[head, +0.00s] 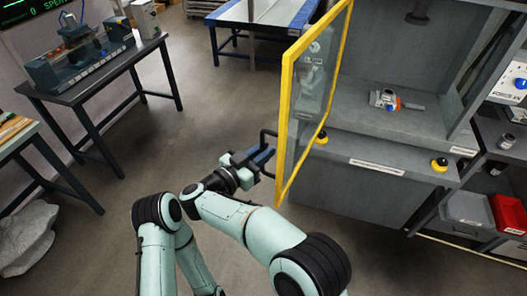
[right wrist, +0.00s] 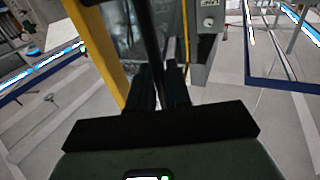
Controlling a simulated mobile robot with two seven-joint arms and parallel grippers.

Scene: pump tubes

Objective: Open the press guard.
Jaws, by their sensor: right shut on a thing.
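The press guard is a clear panel in a yellow frame (head: 287,100). It stands swung out from the left side of the grey press, and the press opening is uncovered. Its black handle (head: 268,136) is on the outer face near the free edge. My right gripper (head: 264,158) is shut on this handle. In the right wrist view the dark handle bar (right wrist: 150,45) runs between the two fingers (right wrist: 157,88), with the yellow frame (right wrist: 95,45) beside it. My left gripper is not in view.
Inside the press (head: 380,190) lies a small metal part (head: 384,100) with blue and orange bits. Yellow-based buttons (head: 439,164) sit on its front ledge. Grey and red bins (head: 508,213) are at right. Benches stand at left and back. The floor left of the guard is clear.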

